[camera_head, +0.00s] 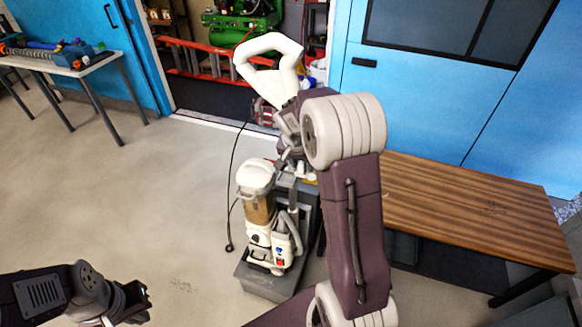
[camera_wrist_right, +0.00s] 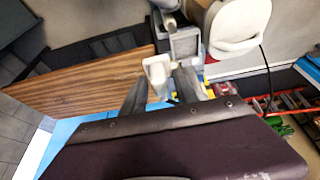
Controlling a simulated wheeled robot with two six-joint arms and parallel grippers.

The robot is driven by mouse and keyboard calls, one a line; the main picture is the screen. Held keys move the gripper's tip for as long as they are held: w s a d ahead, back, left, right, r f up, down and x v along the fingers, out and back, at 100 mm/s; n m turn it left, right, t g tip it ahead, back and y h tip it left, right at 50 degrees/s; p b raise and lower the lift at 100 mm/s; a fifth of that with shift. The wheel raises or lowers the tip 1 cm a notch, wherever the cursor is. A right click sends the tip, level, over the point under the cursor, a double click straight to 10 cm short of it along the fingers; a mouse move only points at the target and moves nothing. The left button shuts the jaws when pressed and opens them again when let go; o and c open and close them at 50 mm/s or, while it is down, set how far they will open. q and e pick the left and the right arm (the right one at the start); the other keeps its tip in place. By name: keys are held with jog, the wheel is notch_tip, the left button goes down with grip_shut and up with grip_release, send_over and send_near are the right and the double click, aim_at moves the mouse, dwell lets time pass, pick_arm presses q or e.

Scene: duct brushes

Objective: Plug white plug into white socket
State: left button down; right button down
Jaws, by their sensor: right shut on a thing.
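In the right wrist view, my right gripper (camera_wrist_right: 164,86) has its two grey fingers shut on a small white piece (camera_wrist_right: 157,72), which looks like the white plug. Just beyond it is a pale rectangular piece with a grey face (camera_wrist_right: 184,44); I cannot tell whether this is the white socket or whether the two touch. In the head view, my right arm reaches over the white and grey machine (camera_head: 265,220), and its wrist partly hides the machine's top. The plug and socket cannot be made out there. My left gripper (camera_head: 140,302) is low at the left, away from the machine; its jaws are unclear.
A wooden bench (camera_head: 470,205) stands right of the machine. A white loop handle (camera_head: 270,62) rises behind my right wrist. A black cable (camera_head: 231,200) hangs to the floor left of the machine. A table with tools (camera_head: 88,66) is far left. The floor between is clear.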

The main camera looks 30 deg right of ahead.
jog(key=s+r, duration=0.2)
jog(key=s, duration=0.2)
jog(key=shift+s+d+r+b, duration=0.25)
jog(key=shift+d+r+b, duration=0.05)
jog(key=shift+d+r, duration=0.1)
